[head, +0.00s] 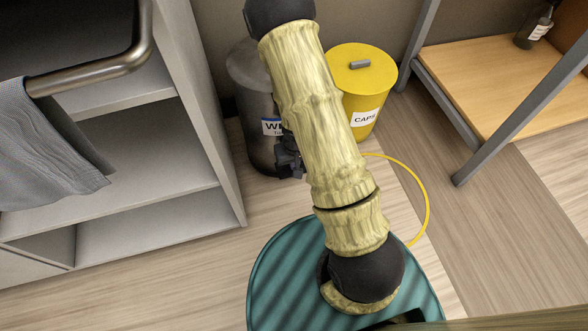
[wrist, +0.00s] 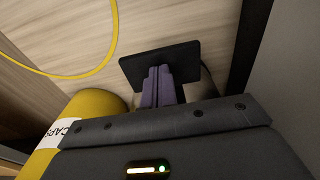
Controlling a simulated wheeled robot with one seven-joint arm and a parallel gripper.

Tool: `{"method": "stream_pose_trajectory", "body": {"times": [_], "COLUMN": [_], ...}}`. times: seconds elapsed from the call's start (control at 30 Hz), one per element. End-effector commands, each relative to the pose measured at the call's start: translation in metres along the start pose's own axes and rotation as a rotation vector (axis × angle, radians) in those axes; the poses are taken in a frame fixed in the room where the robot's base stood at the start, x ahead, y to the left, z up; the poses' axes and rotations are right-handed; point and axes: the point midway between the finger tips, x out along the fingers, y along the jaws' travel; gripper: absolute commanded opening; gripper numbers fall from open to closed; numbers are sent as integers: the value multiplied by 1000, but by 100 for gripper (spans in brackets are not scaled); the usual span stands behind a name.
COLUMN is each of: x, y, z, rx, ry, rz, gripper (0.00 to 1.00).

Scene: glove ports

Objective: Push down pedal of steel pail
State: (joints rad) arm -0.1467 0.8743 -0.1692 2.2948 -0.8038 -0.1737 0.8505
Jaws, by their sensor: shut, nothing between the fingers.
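The steel pail (head: 255,95) stands on the floor beside the shelf, dark grey, with a white label whose text is partly covered by my arm. My gripper (head: 289,170) is low at the pail's front right side. In the wrist view my gripper (wrist: 159,72) has its two purple-grey fingers together, with nothing between them. A flat black plate, apparently the pedal (wrist: 185,58), lies just past the fingertips and overlaps them in the picture. I cannot tell whether the fingers touch it. In the head view the pedal is not clearly seen.
A yellow pail (head: 365,75) labelled CAPS stands right of the steel pail. A yellow hose (head: 427,205) curves over the floor. An open grey shelf (head: 150,165) with a hanging cloth (head: 50,150) is at left. A wood-topped bench (head: 490,75) is at right. Floor in front is mostly clear.

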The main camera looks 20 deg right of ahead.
Motion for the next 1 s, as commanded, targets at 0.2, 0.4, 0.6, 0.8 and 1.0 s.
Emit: {"method": "stream_pose_trajectory", "body": {"times": [0.2, 0.4, 0.6, 0.8, 1.0], "x": [1, 4, 24, 44, 48], "y": [-2, -2, -4, -5, -4], "z": [0, 0, 3, 5, 6], "rx": [-4, -5, -11, -11, -8], "ry": [0, 0, -1, -2, -3], "rz": [0, 0, -1, -5, -6], "gripper": [0, 0, 0, 0, 0]}}
